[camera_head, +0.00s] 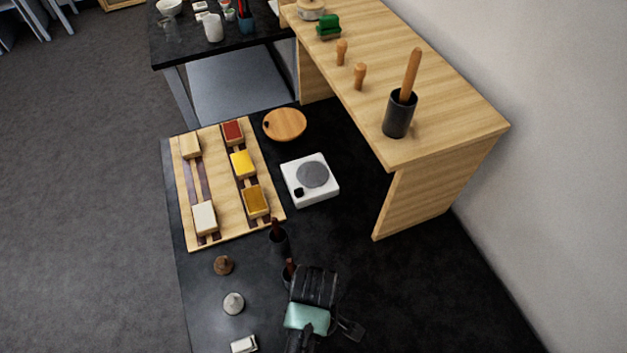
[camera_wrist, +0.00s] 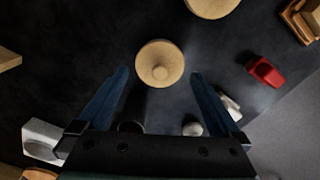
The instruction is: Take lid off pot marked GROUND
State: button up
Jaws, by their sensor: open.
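In the wrist view a round pale-wood lid with a small central knob (camera_wrist: 159,63) lies ahead of and between the fingers of my gripper (camera_wrist: 161,85). The open fingers are apart from it, with nothing held. The pot under this lid is hidden, and I can read no GROUND marking in either view. In the head view my gripper (camera_head: 350,328) is over the dark table at the bottom, and my wrist hides what lies beneath. I cannot tell where this lid is in the head view.
A wooden board with coloured blocks (camera_head: 220,190), a white square device (camera_head: 310,180) and a round wooden disc (camera_head: 285,124) lie on the table. Brown (camera_head: 223,265) and white (camera_head: 233,303) knobbed pieces stand left of my gripper. A wooden shelf (camera_head: 440,140) bounds the right.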

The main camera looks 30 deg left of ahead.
jog(key=shift+f, duration=1.6)
jog(key=c, duration=1)
